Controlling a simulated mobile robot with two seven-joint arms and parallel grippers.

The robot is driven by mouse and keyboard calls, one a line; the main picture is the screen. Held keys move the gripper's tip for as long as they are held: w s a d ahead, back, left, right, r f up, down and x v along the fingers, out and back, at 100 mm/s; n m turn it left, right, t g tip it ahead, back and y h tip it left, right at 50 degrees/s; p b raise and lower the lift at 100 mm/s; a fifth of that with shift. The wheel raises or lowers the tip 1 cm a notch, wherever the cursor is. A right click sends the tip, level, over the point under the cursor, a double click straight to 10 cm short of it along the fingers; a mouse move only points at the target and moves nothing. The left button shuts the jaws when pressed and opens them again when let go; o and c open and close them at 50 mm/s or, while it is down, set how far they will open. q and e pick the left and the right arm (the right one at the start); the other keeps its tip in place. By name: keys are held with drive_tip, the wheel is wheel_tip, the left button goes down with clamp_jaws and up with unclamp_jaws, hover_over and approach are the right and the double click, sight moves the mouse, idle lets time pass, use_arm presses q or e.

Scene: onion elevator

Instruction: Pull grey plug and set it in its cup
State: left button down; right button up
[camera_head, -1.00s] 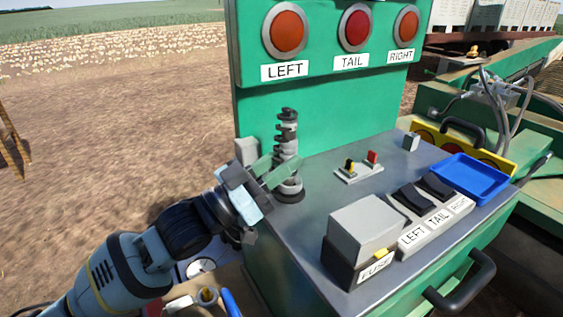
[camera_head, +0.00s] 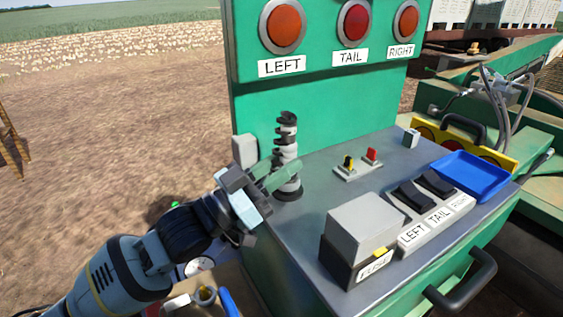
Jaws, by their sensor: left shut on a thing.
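A ribbed grey-and-black upright piece (camera_head: 287,133), which I take to be the grey plug, stands over a dark round base (camera_head: 288,191) at the left back of the metal console top. My left gripper (camera_head: 276,173) reaches in from the left, and its green fingers are shut on the lower middle of this piece. The fingers hide part of it, so I cannot tell whether its lower end is seated in the base. I cannot identify its cup for certain. My right gripper is not in view.
A grey box (camera_head: 364,224) labelled FUSE, a row of black switches (camera_head: 425,195) and a blue tray (camera_head: 470,176) occupy the console's right side. Small toggles (camera_head: 360,163) stand behind. The green panel (camera_head: 320,110) rises at the back. Bare metal lies between the toggles and the gripper.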

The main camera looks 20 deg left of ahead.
use_arm(q)
drive_tip(key=shift+f, duration=0.4)
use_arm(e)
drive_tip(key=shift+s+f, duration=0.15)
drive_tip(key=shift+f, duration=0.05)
use_arm(q)
drive_tip(key=c, duration=0.7)
unclamp_jaws()
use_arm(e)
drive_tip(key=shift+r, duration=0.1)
use_arm(q)
drive_tip(key=shift+s+a+r+p, duration=0.2)
drive_tip(key=shift+r+p, duration=0.15)
drive_tip(key=shift+r, duration=0.4)
drive_tip(key=shift+w+d+r+p, duration=0.1)
drive_tip(key=shift+r+p, duration=1.55)
drive_tip(key=shift+r, duration=1.3)
drive_tip(key=shift+f, duration=0.1)
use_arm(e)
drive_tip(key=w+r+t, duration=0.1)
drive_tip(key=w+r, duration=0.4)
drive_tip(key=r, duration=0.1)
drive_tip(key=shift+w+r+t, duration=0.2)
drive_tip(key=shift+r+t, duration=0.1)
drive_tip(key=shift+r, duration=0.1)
